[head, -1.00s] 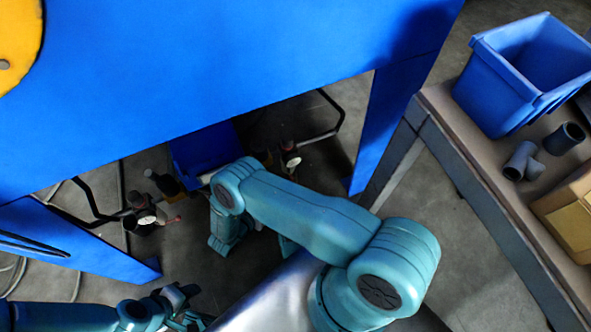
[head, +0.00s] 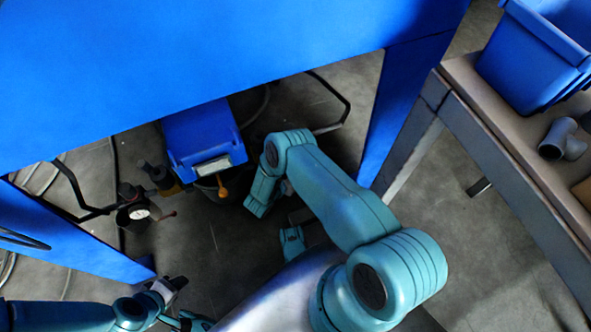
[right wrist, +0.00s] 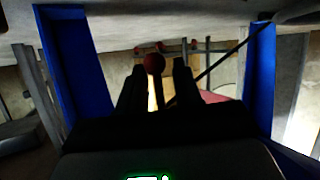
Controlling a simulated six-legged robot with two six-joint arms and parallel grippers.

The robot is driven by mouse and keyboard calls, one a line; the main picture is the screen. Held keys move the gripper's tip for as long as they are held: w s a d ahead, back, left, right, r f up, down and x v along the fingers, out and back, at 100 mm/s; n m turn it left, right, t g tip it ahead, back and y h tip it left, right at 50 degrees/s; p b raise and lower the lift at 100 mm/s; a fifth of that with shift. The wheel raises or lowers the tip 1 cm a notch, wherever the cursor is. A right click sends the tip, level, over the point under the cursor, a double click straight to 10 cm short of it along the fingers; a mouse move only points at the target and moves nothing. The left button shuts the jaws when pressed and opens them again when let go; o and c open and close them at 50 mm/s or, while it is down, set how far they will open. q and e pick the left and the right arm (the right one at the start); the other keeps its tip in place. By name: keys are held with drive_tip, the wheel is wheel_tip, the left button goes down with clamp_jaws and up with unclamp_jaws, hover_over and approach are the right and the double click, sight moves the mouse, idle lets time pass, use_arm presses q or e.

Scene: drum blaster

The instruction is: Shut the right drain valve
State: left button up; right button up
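The right drain valve's body is hidden behind my right arm there. In the right wrist view, a round dark red knob (right wrist: 154,63) on a thin stem shows between and just beyond the fingertips of my right gripper (right wrist: 159,70). The fingers stand apart; contact with the knob cannot be told. My left gripper (head: 172,287) is at the lower left, apart from the valves; its finger opening is unclear.
The blue machine (head: 200,70) hangs over the work space, with a blue leg (head: 390,110) at the right. A blue box (head: 200,132) sits underneath, with an orange knob (head: 222,191) before it. A workbench (head: 490,115) stands right. Hoses and dark pipes cross the floor.

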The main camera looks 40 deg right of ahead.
clamp_jaws()
drive_tip(key=shift+s+d+r+n+t+h, duration=0.2)
drive_tip(key=shift+n+h, duration=0.3)
drive_tip(key=shift+h, duration=0.45)
drive_tip(key=shift+w+d+r+n+t+h, duration=0.1)
drive_tip(key=shift+d+r+n+h, duration=0.3)
drive_tip(key=shift+h, duration=0.6)
drive_tip(key=shift+s+d+r+n+t+h, duration=0.1)
drive_tip(key=shift+n+h, duration=0.5)
drive_tip(key=shift+h, duration=0.35)
